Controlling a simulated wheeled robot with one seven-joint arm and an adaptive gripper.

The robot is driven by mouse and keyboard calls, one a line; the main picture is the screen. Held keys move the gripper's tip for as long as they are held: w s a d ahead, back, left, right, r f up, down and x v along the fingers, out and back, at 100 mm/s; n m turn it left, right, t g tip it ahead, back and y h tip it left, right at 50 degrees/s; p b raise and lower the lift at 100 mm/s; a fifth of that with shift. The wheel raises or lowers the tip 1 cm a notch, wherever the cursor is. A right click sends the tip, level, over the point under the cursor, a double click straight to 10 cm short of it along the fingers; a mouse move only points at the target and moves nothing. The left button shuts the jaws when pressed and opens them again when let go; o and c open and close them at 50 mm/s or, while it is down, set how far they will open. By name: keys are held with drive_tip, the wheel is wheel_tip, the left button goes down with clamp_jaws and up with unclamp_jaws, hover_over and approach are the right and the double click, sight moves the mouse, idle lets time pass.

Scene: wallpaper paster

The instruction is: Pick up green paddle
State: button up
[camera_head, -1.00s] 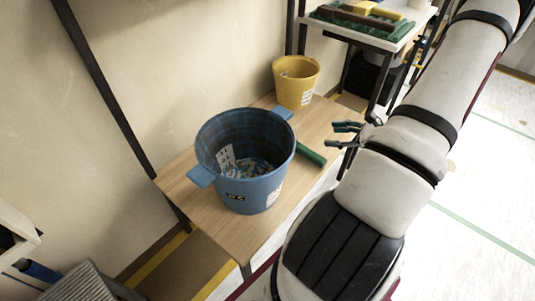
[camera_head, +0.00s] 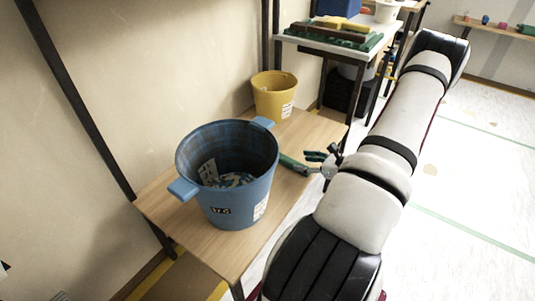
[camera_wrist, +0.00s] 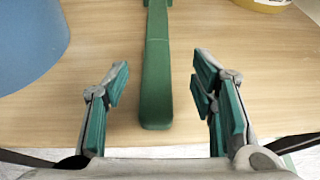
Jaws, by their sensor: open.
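The green paddle (camera_wrist: 156,75) lies on the wooden table (camera_wrist: 105,120), its blunt end toward me and its far end cut off by the top of the wrist view. In the head view the paddle (camera_head: 293,165) shows as a short green piece beside the blue bucket, partly hidden by the bucket. My gripper (camera_wrist: 162,85) is open, with a green-padded finger on each side of the paddle's near end and a gap on both sides. In the head view my gripper (camera_head: 312,162) is at the table's right edge, by the paddle's near end.
A large blue bucket (camera_head: 237,204) with pale pieces inside stands left of the paddle. A yellow bucket (camera_head: 274,98) stands at the table's back. A white side table (camera_head: 380,48) with brown and green blocks is behind. Open floor (camera_head: 450,180) lies to the right.

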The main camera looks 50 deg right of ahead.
sight(292, 161)
drive_tip(key=b+x, duration=0.2)
drive_tip(key=x, duration=0.3)
drive_tip(key=shift+w+a+f, duration=0.1)
drive_tip(key=shift+a, duration=0.1)
drive_tip(key=shift+c, duration=0.3)
clamp_jaws()
